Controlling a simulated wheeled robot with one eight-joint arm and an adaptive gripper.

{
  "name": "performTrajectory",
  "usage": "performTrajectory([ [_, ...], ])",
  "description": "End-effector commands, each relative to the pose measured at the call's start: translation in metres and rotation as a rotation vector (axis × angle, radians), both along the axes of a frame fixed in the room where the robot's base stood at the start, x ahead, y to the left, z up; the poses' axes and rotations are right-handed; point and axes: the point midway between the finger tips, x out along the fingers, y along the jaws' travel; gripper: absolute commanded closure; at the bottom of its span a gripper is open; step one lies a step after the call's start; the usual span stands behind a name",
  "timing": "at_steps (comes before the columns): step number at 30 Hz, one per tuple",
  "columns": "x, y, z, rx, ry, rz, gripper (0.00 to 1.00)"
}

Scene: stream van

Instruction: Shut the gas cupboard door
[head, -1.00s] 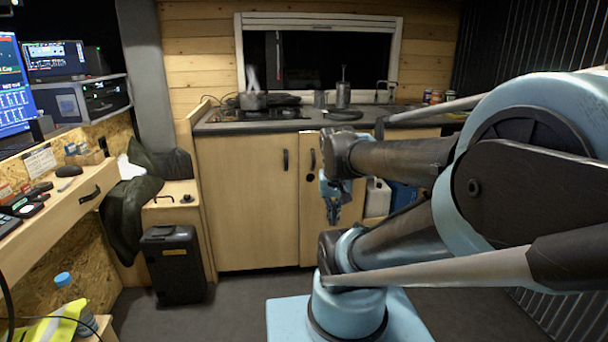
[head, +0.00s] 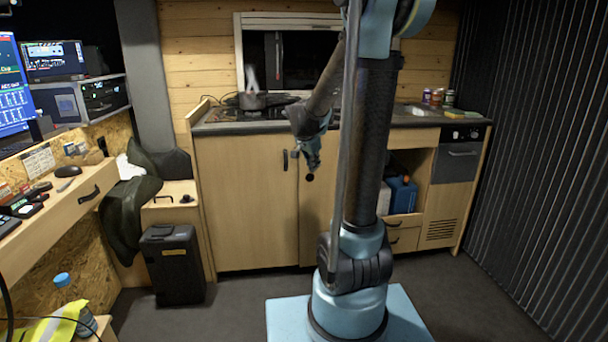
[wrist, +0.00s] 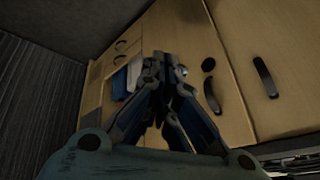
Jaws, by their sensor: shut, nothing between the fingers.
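Under the counter is a wide wooden door (head: 240,205) with a dark handle (head: 285,160) near its right edge. To its right is a narrower wooden door (head: 313,220) with a round black fitting (head: 310,177). Both look about flush with the cabinet; I cannot tell which is the gas cupboard or whether one is slightly ajar. My gripper (head: 313,167) is shut and empty, pointing down in front of the narrower door. The wrist view shows its closed fingertips (wrist: 162,58) against that door's face (wrist: 187,45), contact unclear. My arm hides that door's right part.
The counter (head: 240,127) holds a pot (head: 253,101) on the hob. Right of the doors, an open bay holds a blue container (head: 403,193). A black case (head: 172,265) stands on the floor at left. Floor before the doors is clear.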

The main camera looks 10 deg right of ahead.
Motion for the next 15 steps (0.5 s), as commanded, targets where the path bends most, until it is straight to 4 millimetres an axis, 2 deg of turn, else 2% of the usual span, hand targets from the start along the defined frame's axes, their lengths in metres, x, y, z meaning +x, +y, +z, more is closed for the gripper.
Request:
performTrajectory([
  [1, 0.018, 0.004, -0.003, 0.006, -0.02, -0.03, 1.0],
  [3, 0.039, 0.007, -0.008, 0.016, -0.052, -0.08, 1.0],
  [9, 0.096, 0.019, -0.027, 0.051, -0.143, -0.211, 1.0],
  [15, 0.133, 0.028, -0.044, 0.082, -0.211, -0.302, 1.0],
])
